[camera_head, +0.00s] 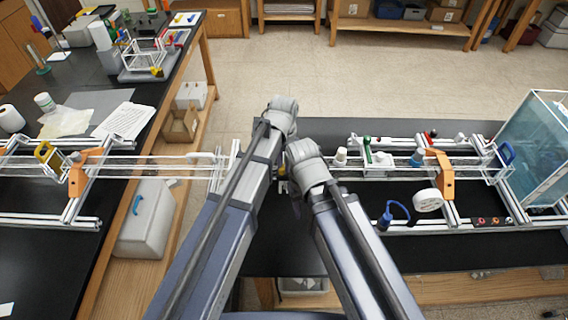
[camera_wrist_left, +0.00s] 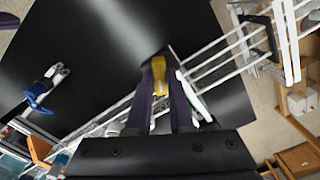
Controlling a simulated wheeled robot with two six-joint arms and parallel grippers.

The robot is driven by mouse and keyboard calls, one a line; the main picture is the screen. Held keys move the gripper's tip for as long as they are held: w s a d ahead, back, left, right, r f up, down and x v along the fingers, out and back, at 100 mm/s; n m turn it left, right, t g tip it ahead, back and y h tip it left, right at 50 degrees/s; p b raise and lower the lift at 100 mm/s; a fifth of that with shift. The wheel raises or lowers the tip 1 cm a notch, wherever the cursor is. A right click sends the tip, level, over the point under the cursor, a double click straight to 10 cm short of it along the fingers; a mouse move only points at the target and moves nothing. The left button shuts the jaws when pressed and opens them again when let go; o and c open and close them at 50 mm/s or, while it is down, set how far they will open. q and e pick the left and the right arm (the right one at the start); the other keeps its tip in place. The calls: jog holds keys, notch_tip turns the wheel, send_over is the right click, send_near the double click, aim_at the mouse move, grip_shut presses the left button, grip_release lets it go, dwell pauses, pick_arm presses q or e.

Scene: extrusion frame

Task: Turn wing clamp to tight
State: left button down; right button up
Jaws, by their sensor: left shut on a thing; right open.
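The wing clamp looks like a small yellow piece (camera_wrist_left: 159,72) between the fingers of my left gripper (camera_wrist_left: 161,92) in the left wrist view, beside the white rails. My left gripper is shut on it. How far the clamp is turned cannot be told. In the head view my left gripper (camera_head: 283,112) is at the end of the higher arm, its fingers hidden by the wrist. My right gripper (camera_head: 307,163) is just below and to the right, close to the left arm. It is open, with its fingers largely hidden.
A white rail frame with orange brackets (camera_head: 440,175) lies on the black bench at right. A glass tank (camera_head: 540,150) stands at far right. Another frame with an orange bracket (camera_head: 77,172) is at left.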

dwell(0.3)
pick_arm(q)
jog(key=c, duration=0.8)
grip_release()
jog(key=shift+r, duration=0.1)
notch_tip(320, 180, up, 8)
jog(key=p, duration=0.8)
jog(key=shift+f, duration=0.2)
